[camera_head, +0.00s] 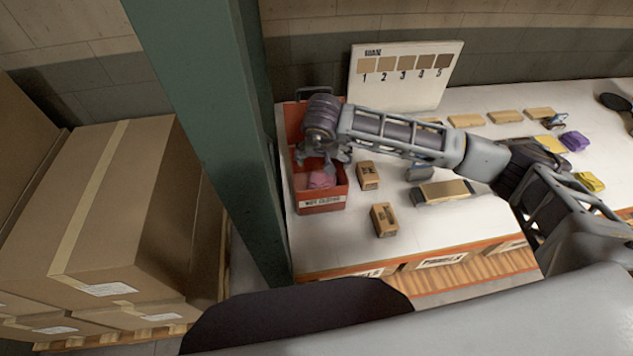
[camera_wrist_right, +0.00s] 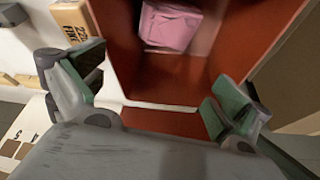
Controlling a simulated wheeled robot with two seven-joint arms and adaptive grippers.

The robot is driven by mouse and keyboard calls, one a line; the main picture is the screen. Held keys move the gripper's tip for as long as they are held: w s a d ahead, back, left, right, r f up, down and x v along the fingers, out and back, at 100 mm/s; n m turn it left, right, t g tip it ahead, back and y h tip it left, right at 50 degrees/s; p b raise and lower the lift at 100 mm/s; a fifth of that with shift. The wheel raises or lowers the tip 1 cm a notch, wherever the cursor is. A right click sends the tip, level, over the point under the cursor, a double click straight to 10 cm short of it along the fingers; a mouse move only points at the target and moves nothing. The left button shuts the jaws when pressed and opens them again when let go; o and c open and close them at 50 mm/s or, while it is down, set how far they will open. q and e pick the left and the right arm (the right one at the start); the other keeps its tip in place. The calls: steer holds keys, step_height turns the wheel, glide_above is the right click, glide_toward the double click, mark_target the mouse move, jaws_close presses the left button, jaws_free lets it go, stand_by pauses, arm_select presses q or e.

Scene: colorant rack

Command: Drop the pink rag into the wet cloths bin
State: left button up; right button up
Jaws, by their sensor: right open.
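The pink rag (camera_head: 321,180) lies inside the red wet cloths bin (camera_head: 322,202), which stands at the left end of the white table. In the right wrist view the rag (camera_wrist_right: 171,27) rests on the bin's floor, with the bin's red wall (camera_wrist_right: 180,82) around it. My right gripper (camera_head: 322,166) is over the bin, its fingers spread and empty. In the right wrist view its two fingers (camera_wrist_right: 152,92) are wide apart, with the rag beyond them and not touching. My left gripper is not in view.
A numbered sample board (camera_head: 403,75) stands behind the bin. Small tan blocks (camera_head: 368,176) and (camera_head: 384,219) another block sit right of the bin. Yellow (camera_head: 589,181) and purple cloths (camera_head: 574,141) lie at the right. A green post (camera_head: 215,120) and cardboard boxes (camera_head: 110,210) are at the left.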

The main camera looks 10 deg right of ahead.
steer(key=shift+r, duration=0.15)
steer(key=v, duration=1.1)
steer(key=shift+s+r, duration=0.2)
steer(key=shift+r, duration=0.05)
steer(key=shift+s, duration=0.15)
stand_by(0.6)
